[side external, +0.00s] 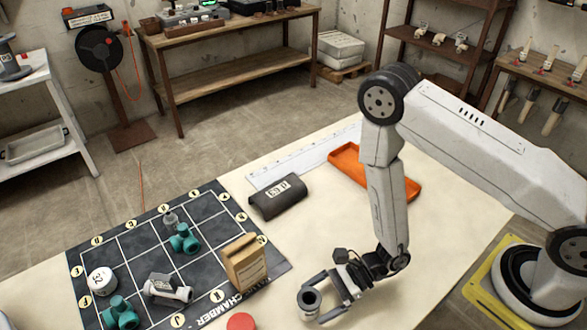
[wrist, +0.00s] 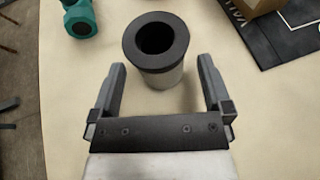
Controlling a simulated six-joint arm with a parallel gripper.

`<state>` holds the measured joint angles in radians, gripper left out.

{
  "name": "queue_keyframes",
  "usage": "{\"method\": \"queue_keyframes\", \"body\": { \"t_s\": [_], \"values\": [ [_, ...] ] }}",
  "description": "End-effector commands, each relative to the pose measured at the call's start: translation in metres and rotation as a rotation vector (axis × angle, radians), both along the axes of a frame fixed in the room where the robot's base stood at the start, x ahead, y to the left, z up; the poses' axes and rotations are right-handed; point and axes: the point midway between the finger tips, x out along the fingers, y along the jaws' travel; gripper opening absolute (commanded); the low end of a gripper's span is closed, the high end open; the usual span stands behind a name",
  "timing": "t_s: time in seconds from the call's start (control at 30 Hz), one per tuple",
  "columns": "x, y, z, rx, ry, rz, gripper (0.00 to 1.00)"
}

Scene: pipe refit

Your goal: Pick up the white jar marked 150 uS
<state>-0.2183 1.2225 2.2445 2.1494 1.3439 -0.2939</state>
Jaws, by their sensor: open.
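A whitish cylinder with a thick dark rim and a round dark opening (side external: 309,302) stands upright on the cream tabletop. It also shows in the wrist view (wrist: 165,78); no marking is readable on it. My gripper (side external: 316,300) is open and low, with its fingers to either side of the cylinder's near part. In the wrist view my gripper (wrist: 161,66) shows gaps between each finger and the cylinder. A second white, round, jar-like thing (side external: 101,281) sits on the dark gridded mat, with dark characters on top too small to read surely.
The gridded mat (side external: 140,240) holds teal fittings (side external: 184,240), a grey-white pipe piece (side external: 167,289) and a brown box (side external: 244,264). A dark labelled case (side external: 278,197) and an orange tray (side external: 345,163) lie behind. A teal fitting (wrist: 78,18) is left of the cylinder in the wrist view.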

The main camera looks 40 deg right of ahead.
Motion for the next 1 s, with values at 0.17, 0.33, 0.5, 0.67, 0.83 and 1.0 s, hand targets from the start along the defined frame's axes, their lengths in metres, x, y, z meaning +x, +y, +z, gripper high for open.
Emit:
{"method": "queue_keyframes", "body": {
  "t_s": [0.17,0.33,0.5,0.67,0.83,1.0],
  "values": [
    [0.004,0.016,-0.007,0.0,-0.001,0.004,1.0],
    [0.006,0.023,-0.01,0.0,0.0,0.001,1.0],
    [0.007,0.024,-0.01,0.0,0.001,0.0,1.0],
    [0.007,0.024,-0.01,0.0,0.001,0.0,1.0],
    [0.007,0.024,-0.01,0.0,0.0,0.0,1.0],
    [0.007,0.024,-0.01,0.0,0.0,0.0,0.62]
  ]
}}
